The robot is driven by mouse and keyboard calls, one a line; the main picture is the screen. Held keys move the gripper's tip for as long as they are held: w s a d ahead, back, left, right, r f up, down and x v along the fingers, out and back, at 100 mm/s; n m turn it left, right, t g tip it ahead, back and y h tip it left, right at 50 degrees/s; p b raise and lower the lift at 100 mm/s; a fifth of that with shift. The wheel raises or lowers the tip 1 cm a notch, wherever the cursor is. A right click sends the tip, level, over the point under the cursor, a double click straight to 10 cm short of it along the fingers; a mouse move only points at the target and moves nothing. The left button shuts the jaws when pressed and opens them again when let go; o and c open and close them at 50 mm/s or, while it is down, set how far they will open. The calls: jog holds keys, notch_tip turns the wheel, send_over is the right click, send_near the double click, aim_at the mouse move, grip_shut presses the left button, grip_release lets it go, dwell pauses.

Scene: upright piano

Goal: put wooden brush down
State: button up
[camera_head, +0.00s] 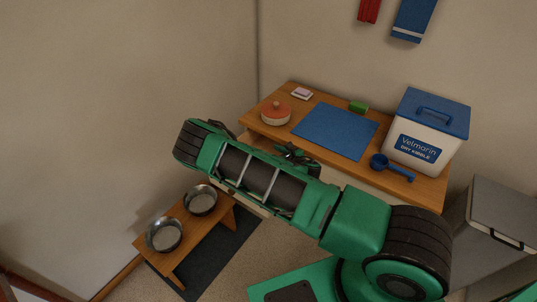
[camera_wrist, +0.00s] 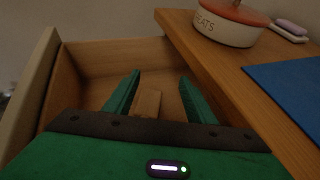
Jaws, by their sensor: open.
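The wooden brush (camera_wrist: 147,103) shows in the wrist view as a plain light-brown wooden block, and its bristles are not visible. It lies inside an open wooden drawer (camera_wrist: 88,57), between the two green fingers of my gripper (camera_wrist: 160,78). The fingers are spread, with a gap between the brush and each finger. The near end of the brush is hidden behind the gripper body. In the head view my arm hides the brush and most of the drawer.
Two metal bowls (camera_head: 165,235) sit on a low stand. A grey bin (camera_head: 490,222) stands right.

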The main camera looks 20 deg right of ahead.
jog(key=v, duration=1.2)
jog(key=shift+s+r, duration=0.1)
jog(key=shift+r, duration=0.35)
jog(key=d+r+m+h, duration=0.2)
jog(key=d+m, duration=0.2)
jog(key=w+d+r+m+h, duration=0.1)
jog(key=d+r+m+h, duration=0.1)
jog(key=d+m+h, duration=0.1)
jog(key=w+d+r+m+g+h, duration=0.1)
jog(key=d+r+m+h, duration=0.1)
jog(key=d+m, duration=0.4)
jog(key=shift+w+d+r, duration=0.1)
jog(key=shift+w+r, duration=0.1)
jog(key=s+d+r+m+g+h, duration=0.2)
jog(key=s+d+r+m+g, duration=0.4)
jog(key=m, duration=0.6)
jog(key=s+r+m+g+y, duration=0.25)
jog(key=s+r+m, duration=0.35)
jog(key=s+m, duration=0.6)
jog(key=s+a+r+m+g+y, duration=0.1)
jog(key=s+a+r+m, duration=0.3)
jog(key=s, duration=0.5)
jog(key=s+a+r+m+g+y, duration=0.2)
jog(key=s+a+r+m, duration=0.2)
jog(key=s, duration=0.6)
notch_tip(320, 180, up, 3)
jog(key=shift+a+f, duration=0.15)
jog(key=shift+a, duration=0.4)
jog(key=shift+g+y, duration=0.25)
